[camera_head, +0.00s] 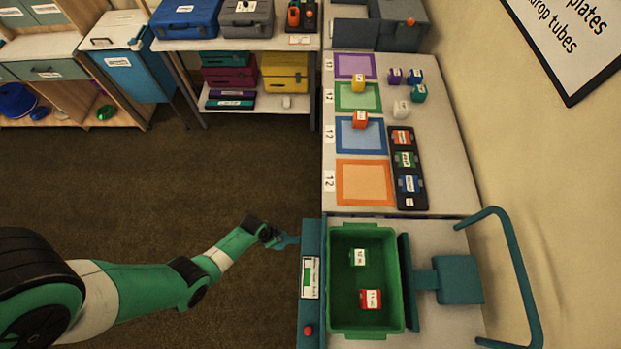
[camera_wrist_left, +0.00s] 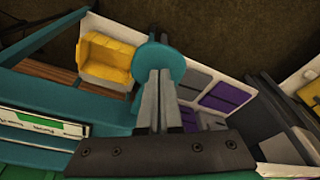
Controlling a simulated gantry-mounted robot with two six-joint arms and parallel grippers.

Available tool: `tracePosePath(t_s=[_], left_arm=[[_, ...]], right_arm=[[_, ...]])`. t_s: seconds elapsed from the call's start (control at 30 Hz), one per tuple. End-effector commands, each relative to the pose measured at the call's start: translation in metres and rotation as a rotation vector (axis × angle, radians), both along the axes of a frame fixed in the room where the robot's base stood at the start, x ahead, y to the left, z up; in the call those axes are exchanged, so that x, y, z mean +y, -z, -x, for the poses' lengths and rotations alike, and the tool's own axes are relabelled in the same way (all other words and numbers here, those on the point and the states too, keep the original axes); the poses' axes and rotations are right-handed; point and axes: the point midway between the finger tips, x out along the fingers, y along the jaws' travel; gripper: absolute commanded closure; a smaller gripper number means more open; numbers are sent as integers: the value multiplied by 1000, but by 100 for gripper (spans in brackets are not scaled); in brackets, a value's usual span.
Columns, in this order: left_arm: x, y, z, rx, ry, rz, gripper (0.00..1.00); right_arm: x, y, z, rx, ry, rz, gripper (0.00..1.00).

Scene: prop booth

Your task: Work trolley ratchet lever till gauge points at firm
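The trolley's teal ratchet lever (camera_head: 290,240) sticks out from the left edge of the trolley's teal side panel. My left gripper (camera_head: 274,237) is at its outer end. In the left wrist view the two fingers (camera_wrist_left: 158,78) are close together, with the lever's round teal end (camera_wrist_left: 158,62) right at their tips; whether they clasp it is unclear. The gauge (camera_head: 310,278) is a white strip with a green area on the panel. It also shows in the left wrist view (camera_wrist_left: 40,125), but its pointer and wording are too small to read. My right gripper is out of view.
A green tray (camera_head: 398,318) on the trolley holds a green and a red block. A red button (camera_head: 308,331) sits on the panel below the gauge. The trolley's teal handle (camera_head: 524,275) curves at the right. A table with coloured mats adjoins behind; open floor lies left.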

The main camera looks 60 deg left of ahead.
Motion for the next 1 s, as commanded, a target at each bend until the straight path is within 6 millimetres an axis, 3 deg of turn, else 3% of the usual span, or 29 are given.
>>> tracePosePath(t_s=[0.33,0.53,1.0], left_arm=[[0,21,1,3,0,0,100],[0,6,2,4,1,0,100],[0,-51,1,1,0,0,100]], right_arm=[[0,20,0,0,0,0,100],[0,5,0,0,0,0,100],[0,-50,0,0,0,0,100]])
